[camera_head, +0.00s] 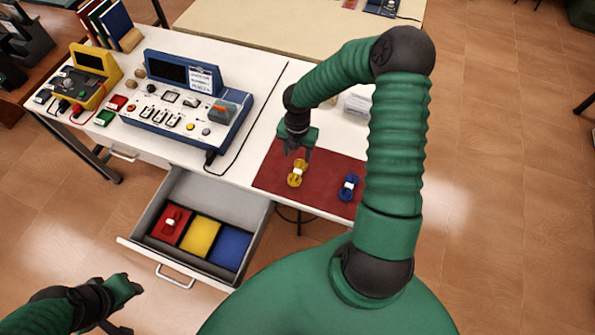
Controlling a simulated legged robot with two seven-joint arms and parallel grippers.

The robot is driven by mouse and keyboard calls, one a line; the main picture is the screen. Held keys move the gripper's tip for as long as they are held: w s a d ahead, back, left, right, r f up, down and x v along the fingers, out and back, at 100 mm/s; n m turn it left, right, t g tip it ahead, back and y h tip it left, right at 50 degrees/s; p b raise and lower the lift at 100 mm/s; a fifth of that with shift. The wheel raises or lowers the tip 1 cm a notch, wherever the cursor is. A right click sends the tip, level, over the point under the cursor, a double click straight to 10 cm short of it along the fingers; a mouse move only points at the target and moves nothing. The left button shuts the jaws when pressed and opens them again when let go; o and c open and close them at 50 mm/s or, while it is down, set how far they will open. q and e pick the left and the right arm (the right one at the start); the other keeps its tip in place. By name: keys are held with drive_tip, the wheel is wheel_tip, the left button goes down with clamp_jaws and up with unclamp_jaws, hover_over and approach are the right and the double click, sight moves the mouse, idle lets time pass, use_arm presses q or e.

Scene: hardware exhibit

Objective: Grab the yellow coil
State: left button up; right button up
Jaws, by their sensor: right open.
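The yellow coil (297,174) stands on a dark red mat (330,169) at the right end of the white table. My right gripper (299,153) is just above the yellow coil, pointing down, open and empty. A small gap seems to lie between its fingers and the coil, but contact is hard to judge. A blue coil (348,186) is on the same mat, to the right of the yellow one. My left gripper (128,306) is low at the left, away from the table, and its jaws are hard to make out.
An open drawer (178,264) has red, yellow and blue compartments; a red coil (171,222) lies in the red one. A blue console (187,111), a yellow device (86,78) and several books stand on the table. A white box (357,104) is partly behind my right arm.

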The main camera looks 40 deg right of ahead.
sight(300, 166)
drive_tip(key=f, duration=0.3)
drive_tip(key=shift+a+f, duration=0.2)
drive_tip(key=shift+f, duration=0.1)
drive_tip(key=f, duration=0.2)
drive_tip(key=d+f, duration=0.1)
drive_tip(key=f, duration=0.1)
drive_tip(key=d+f, duration=0.1)
drive_tip(key=f, duration=0.1)
drive_tip(key=shift+w+f, duration=0.1)
drive_tip(key=shift+w, duration=0.05)
drive_tip(key=shift+a, duration=0.3)
drive_tip(key=shift+c, duration=0.4)
drive_tip(key=shift+a+r, duration=0.1)
drive_tip(key=shift+r, duration=0.1)
drive_tip(key=shift+c, duration=1.1)
clamp_jaws()
